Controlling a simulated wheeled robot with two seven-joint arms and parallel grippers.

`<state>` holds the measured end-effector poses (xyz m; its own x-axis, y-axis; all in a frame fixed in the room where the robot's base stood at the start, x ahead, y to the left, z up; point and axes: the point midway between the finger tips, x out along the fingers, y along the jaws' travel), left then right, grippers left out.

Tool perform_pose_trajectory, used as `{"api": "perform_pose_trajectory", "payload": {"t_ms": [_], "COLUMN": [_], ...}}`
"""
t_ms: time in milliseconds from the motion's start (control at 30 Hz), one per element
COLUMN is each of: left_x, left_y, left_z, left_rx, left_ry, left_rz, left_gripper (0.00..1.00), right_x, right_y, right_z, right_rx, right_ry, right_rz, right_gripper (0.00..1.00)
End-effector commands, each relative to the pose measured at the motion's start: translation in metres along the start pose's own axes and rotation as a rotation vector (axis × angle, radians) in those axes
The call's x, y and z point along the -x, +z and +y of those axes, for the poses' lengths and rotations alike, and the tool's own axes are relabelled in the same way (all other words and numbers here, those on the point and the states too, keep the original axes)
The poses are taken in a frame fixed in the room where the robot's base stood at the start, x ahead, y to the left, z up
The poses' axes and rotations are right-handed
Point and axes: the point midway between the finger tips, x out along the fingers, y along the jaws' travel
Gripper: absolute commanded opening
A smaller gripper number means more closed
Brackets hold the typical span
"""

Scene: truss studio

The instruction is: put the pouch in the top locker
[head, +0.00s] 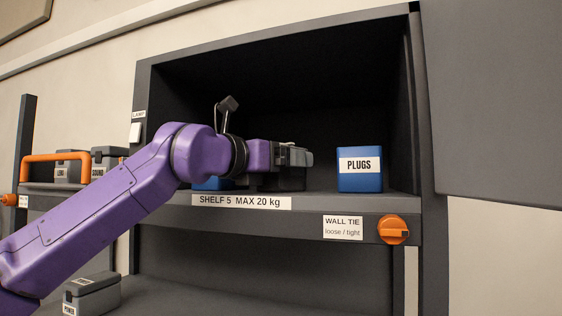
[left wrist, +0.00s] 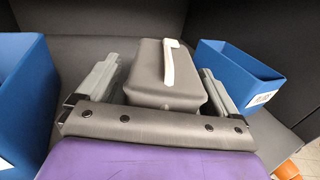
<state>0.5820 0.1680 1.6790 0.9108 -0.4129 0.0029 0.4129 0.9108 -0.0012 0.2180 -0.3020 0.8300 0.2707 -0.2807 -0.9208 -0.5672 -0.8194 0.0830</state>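The top locker (head: 270,80) is an open dark compartment with a "SHELF 5 MAX 20 kg" label on its front edge. My left gripper (head: 296,157) reaches inside it. In the left wrist view the pouch (left wrist: 160,85), grey with a pale strap on top, sits between the two grey fingers of my left gripper (left wrist: 160,75). The fingers are spread, with a gap visible on each side of the pouch. In the head view the pouch (head: 288,181) shows as a dark grey shape low by the gripper, partly hidden. My right gripper is not in view.
A blue "PLUGS" bin (head: 360,180) stands right of the pouch. Another blue bin (head: 212,184) is on the left, mostly behind my arm. An orange knob (head: 393,229) is below the shelf. The locker door (head: 500,100) stands open at right. A grey case (head: 92,295) lies lower left.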

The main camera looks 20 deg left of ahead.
Motion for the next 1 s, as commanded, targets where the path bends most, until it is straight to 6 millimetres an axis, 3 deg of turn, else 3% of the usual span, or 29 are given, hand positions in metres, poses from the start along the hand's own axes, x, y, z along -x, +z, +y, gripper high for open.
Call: {"api": "perform_pose_trajectory", "payload": {"t_ms": [167, 233, 500, 700, 1000], "left_x": [0.0, 0.008, 0.075, 0.111, 0.12], "left_y": [0.004, 0.001, -0.002, 0.0, 0.003], "left_z": [0.0, 0.0, 0.0, 0.0, 0.0], "left_rx": [0.0, 0.001, 0.001, -0.001, -0.001], "left_ry": [0.0, 0.001, 0.0, 0.0, -0.001], "left_rz": [0.0, -0.002, -0.005, -0.001, 0.001], "left_gripper": [0.94, 0.94, 0.94, 0.94, 0.94], "right_x": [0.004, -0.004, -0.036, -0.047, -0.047], "right_y": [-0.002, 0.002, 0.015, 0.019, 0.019], "right_z": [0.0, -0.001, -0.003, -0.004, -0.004], "right_rx": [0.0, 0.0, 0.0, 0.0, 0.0], "right_ry": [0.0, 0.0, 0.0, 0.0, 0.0], "right_rz": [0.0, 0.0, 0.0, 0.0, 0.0], "right_gripper": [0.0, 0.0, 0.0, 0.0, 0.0]}}
